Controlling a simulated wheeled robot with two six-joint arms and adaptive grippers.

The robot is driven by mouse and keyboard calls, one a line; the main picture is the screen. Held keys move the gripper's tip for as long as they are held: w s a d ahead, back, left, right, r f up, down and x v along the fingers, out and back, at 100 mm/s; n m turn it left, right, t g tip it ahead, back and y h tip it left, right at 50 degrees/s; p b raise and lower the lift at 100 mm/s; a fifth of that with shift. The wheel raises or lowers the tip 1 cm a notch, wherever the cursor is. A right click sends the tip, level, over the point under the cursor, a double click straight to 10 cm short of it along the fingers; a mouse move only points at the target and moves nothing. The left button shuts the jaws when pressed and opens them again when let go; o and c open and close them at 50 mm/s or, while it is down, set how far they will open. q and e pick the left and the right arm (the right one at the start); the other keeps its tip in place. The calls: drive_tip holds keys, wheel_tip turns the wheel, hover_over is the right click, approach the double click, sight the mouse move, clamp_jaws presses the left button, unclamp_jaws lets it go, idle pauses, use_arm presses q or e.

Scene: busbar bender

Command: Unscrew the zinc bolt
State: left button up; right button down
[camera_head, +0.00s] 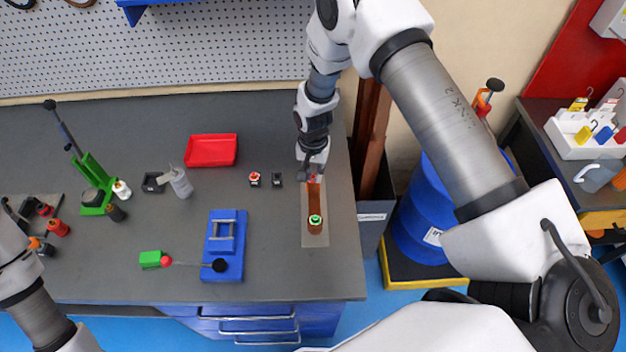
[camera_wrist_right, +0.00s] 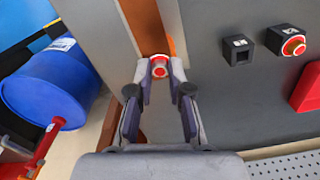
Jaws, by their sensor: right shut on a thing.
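My right gripper (camera_head: 313,176) reaches down to the far end of the copper busbar (camera_head: 315,202). Its fingers are shut on a bolt with a red ring, which shows between the fingertips in the right wrist view (camera_wrist_right: 159,68). The fingers hide most of this bolt in the head view. A second bolt with a green ring (camera_head: 315,222) sits near the busbar's front end. I cannot tell the metal of either bolt. My left arm enters at the lower left; its gripper is outside the picture.
Two small black blocks stand left of the busbar: one with a red-ringed piece (camera_head: 254,179), one seemingly empty (camera_head: 276,180). A red tray (camera_head: 211,150), blue bender (camera_head: 223,246) and green press (camera_head: 97,182) are farther left. A blue drum (camera_head: 432,210) stands right of the bench.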

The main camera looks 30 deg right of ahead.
drive_tip(key=shift+n, duration=1.1)
drive_tip(key=n, duration=0.3)
drive_tip(key=shift+b, duration=0.3)
drive_tip(key=shift+n, duration=1.1)
drive_tip(key=n, duration=0.4)
drive_tip(key=shift+b, duration=0.3)
drive_tip(key=shift+n, duration=0.8)
drive_tip(key=n, duration=0.4)
